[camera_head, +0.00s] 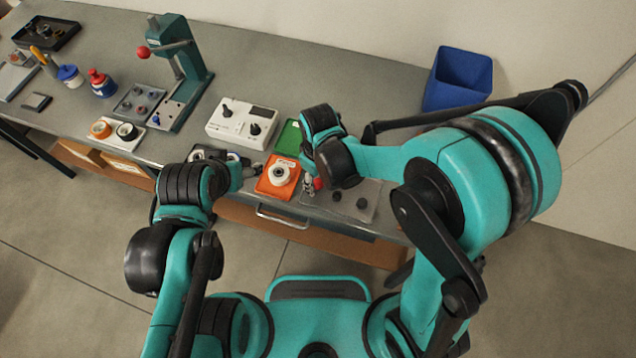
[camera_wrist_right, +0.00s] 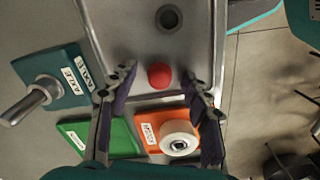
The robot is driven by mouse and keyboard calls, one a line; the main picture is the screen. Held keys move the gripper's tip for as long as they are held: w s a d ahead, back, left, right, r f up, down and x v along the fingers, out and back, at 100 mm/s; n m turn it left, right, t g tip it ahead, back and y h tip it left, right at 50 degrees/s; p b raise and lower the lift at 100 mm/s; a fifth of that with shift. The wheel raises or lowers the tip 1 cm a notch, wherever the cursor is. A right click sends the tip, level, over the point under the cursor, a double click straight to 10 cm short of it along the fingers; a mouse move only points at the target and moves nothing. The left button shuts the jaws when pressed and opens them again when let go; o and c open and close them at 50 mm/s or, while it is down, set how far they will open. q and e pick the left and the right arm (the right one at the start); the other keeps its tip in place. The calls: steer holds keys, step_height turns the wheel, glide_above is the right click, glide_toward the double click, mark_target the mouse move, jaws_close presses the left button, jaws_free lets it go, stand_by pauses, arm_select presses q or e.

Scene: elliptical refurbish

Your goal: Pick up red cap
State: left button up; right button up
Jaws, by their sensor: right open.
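The red cap (camera_wrist_right: 160,76) is a small round red piece near the edge of a grey tray (camera_wrist_right: 130,30). It shows between the two fingers of my right gripper (camera_wrist_right: 159,70) in the right wrist view. The fingers are spread, with a visible gap on each side of the cap. In the head view the cap (camera_head: 317,184) is a small red spot beside my right gripper (camera_head: 309,182), partly hidden by it. My left gripper (camera_head: 245,171) is left of the orange plate in the head view; its fingers are too small to read.
The orange plate (camera_head: 265,188) with a white ring piece (camera_head: 279,176) lies beside the grey tray. A green plate (camera_head: 289,138), a white control box (camera_head: 241,122) and a blue bin (camera_head: 458,80) stand behind. A dark round piece (camera_wrist_right: 169,18) is on the tray near the cap.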

steer(key=c, duration=0.8)
steer(key=shift+r, duration=0.1)
steer(key=shift+c, duration=0.2)
